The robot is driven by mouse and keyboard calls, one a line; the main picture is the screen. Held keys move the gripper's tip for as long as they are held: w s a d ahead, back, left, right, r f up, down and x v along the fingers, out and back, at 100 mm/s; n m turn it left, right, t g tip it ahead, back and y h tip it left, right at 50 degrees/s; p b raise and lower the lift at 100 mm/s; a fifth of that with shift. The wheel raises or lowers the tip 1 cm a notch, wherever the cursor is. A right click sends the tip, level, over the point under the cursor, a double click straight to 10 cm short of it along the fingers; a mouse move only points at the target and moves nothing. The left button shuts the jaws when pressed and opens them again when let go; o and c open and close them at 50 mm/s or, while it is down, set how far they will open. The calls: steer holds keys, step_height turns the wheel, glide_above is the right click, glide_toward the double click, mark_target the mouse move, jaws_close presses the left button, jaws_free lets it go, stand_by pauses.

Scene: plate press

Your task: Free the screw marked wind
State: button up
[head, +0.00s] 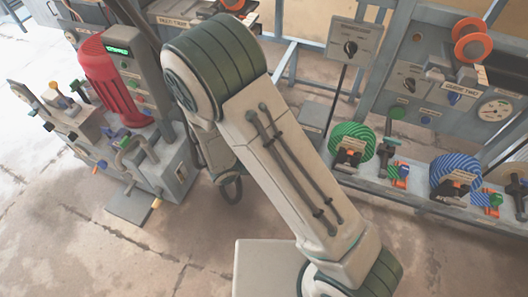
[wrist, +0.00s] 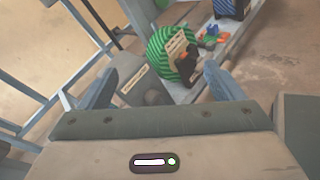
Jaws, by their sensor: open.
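No marking reading wind is legible in either view, so I cannot tell which part is that screw. A green striped wheel (head: 352,142) with a small label plate stands on the low rail at the right; it also shows in the wrist view (wrist: 160,45). A blue striped wheel (head: 458,168) with a similar plate stands further right, partly cut off in the wrist view (wrist: 228,8). My gripper (wrist: 153,92) is open, its fingers wide apart, with the green wheel beyond them. Nothing is held. In the head view the gripper is hidden or out of frame.
A machine with a red ribbed cylinder (head: 109,82) stands at the left. A grey switch box (head: 350,45) is on a post at the back. An orange reel (head: 472,42) sits on the upper right panel. Small coloured parts (head: 398,173) lie between the wheels. Bare floor is in front.

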steer(key=a+f+n+t+y+b, duration=0.65)
steer(key=a+f+n+t, duration=0.4)
steer(key=f, duration=0.65)
steer(key=shift+n+g+y, duration=0.35)
steer(key=shift+n+g, duration=0.3)
steer(key=shift+n, duration=0.1)
steer(key=x, duration=0.4)
steer(key=a+b+x, duration=0.1)
steer(key=x, duration=0.4)
steer(key=a+b+x, duration=0.1)
steer(key=x, duration=0.3)
steer(key=shift+w+d+f, duration=0.1)
steer(key=shift+w+f, duration=0.05)
steer(key=shift+w, duration=0.35)
steer(key=c, duration=1)
